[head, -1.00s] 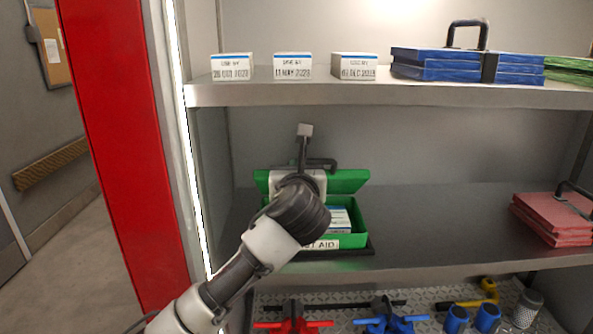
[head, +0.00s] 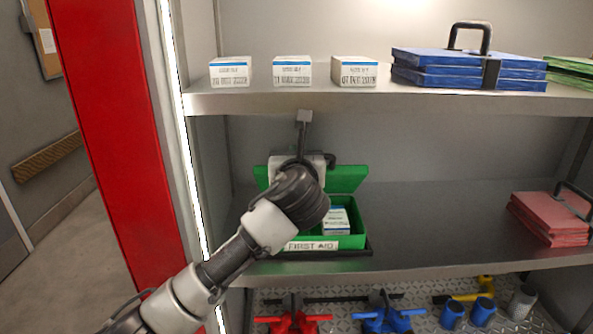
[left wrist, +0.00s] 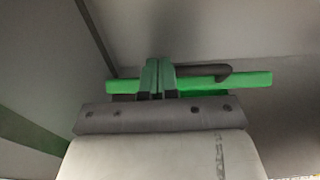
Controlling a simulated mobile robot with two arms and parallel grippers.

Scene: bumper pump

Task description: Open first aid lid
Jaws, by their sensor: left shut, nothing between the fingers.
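The green first aid box (head: 357,235) sits on the middle shelf, with a "FIRST AID" label on its front. Its green lid (head: 347,178) stands raised at the back, and a white and blue carton (head: 336,220) shows inside. The lid's edge (left wrist: 222,82) and dark handle (left wrist: 215,73) also show in the left wrist view. My left gripper (left wrist: 158,78) is shut and empty, its fingers in front of the lid's edge; I cannot tell if they touch. In the head view my arm hides the fingers and part of the box. My right gripper is not in view.
The top shelf (head: 300,102) holds three white cartons (head: 292,71) and a stack of blue cases (head: 440,65). Red cases (head: 548,218) lie at the right of the middle shelf, which is clear between. Red and blue tools (head: 388,318) lie below.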

